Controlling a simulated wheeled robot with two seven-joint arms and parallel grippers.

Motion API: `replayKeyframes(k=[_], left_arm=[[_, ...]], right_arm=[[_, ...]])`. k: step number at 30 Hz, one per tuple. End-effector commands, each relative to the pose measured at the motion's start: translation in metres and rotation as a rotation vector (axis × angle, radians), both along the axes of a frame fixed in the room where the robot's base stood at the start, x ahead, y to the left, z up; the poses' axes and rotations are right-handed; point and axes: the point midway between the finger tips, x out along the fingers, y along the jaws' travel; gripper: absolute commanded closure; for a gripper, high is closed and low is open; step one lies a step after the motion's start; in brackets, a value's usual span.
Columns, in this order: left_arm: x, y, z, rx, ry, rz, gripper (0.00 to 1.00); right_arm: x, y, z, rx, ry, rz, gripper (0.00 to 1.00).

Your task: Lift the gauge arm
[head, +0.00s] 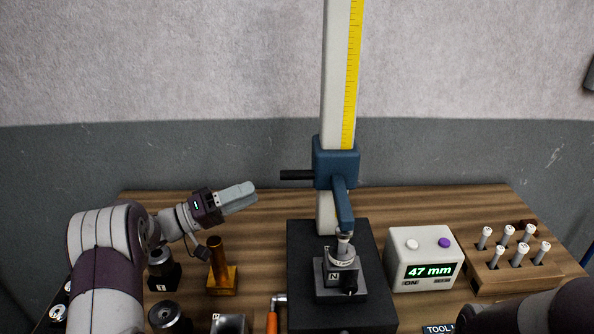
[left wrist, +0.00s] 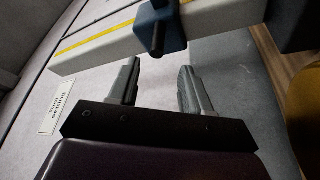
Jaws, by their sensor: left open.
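The gauge arm is a blue slider (head: 336,162) on a white column with a yellow scale (head: 352,75). A black handle (head: 297,175) sticks out to its left, and a blue arm reaches down onto a small grey tool in a block (head: 340,272). My left gripper (head: 238,197) is open and empty, left of the black handle and apart from it. In the left wrist view, the blue slider (left wrist: 160,25) and its black handle (left wrist: 157,42) show beyond and between the fingers (left wrist: 160,85). My right gripper is not in view.
A display box (head: 424,260) reads 47 mm. A wooden rack (head: 515,265) with several tools stands at the right. A brass piece (head: 221,270), black holders and an orange-handled tool (head: 272,320) are at the left front. Wood behind my left gripper is clear.

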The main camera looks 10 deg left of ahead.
Motion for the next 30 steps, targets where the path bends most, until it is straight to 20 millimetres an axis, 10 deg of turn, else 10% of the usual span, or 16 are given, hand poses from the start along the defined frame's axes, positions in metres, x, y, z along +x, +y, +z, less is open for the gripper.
replayKeyframes(k=[12,25,30], left_arm=[[0.048,-0.084,0.025,0.002,-0.002,0.000,0.52],[0.059,-0.100,0.027,0.002,-0.003,0.005,0.52],[0.059,-0.100,0.027,0.003,-0.003,0.004,1.00]], right_arm=[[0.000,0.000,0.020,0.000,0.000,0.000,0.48],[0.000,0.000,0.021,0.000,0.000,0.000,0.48],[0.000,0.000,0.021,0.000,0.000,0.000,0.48]])
